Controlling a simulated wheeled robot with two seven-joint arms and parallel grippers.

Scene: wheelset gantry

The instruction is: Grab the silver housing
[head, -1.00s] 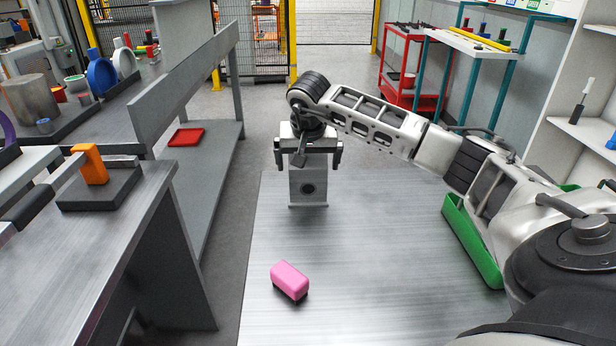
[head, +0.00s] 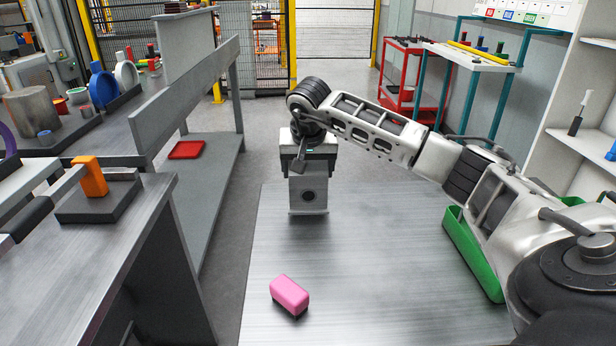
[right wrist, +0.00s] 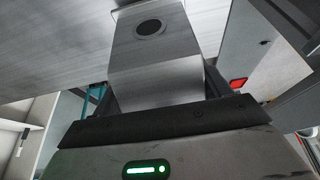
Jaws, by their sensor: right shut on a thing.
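The silver housing (head: 308,197) is a grey metal block with a dark round hole in its face. It stands upright at the far end of the metal table (head: 380,255). My right gripper (head: 308,176) points down over it and is shut on its upper part. In the right wrist view the housing (right wrist: 150,55) sits between the two dark fingers of the gripper (right wrist: 155,95), its hole showing beyond them. My left gripper is not in view.
A pink block (head: 289,293) lies on the table nearer to me. A green bin (head: 470,255) stands at the table's right side.

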